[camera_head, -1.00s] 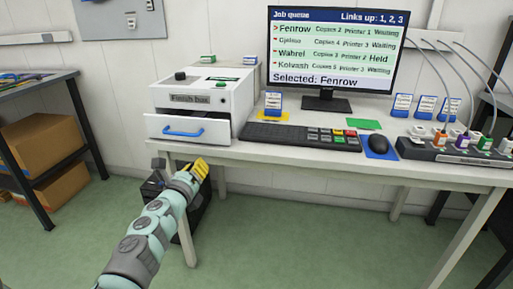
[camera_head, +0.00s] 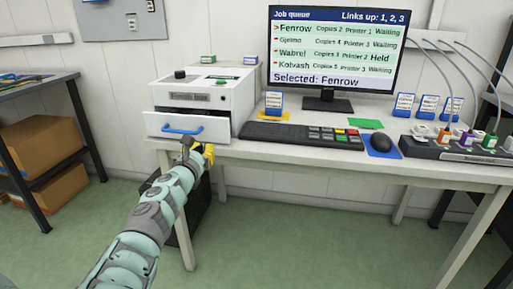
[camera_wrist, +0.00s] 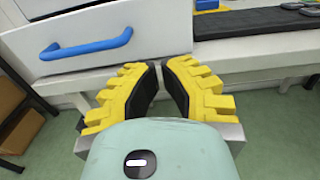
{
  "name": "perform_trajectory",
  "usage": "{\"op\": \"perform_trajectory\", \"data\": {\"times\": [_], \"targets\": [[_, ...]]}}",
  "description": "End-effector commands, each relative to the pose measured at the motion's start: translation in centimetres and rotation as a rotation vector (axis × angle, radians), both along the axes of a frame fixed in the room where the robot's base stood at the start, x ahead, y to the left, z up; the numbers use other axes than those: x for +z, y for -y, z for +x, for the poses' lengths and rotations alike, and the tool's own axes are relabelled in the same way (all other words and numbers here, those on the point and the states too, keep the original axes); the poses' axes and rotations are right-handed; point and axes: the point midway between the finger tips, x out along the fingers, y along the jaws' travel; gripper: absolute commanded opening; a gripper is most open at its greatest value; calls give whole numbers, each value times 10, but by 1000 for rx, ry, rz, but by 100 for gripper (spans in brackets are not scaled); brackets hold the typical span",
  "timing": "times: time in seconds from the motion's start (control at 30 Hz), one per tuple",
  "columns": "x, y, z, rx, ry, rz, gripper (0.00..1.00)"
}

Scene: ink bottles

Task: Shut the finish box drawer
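The finish box (camera_head: 235,100) is a white cabinet on the left end of the desk. Its drawer (camera_head: 216,130) stands out from the body, with a dark gap above its front and a blue bar handle (camera_head: 182,130). The wrist view shows the drawer front (camera_wrist: 150,45) and the handle (camera_wrist: 88,48) at upper left. My gripper (camera_head: 205,150) is just below and in front of the drawer's right part. Its yellow and black fingers (camera_wrist: 162,68) are empty, with tips nearly together. I cannot tell whether they touch the drawer.
A keyboard (camera_head: 285,133) lies right of the box, with a monitor (camera_head: 335,45) behind it. A mouse (camera_head: 380,142) and a cable hub (camera_head: 460,148) are farther right. A shelf with cardboard boxes (camera_head: 50,140) stands at left. The floor before the desk is clear.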

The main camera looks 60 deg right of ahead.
Motion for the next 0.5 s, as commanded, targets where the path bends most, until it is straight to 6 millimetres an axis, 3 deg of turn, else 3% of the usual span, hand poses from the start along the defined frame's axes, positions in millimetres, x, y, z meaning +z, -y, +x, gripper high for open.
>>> {"op": "perform_trajectory", "data": {"times": [0.5], "targets": [[0, 49, 17, -6, -3, -7, 0]]}}
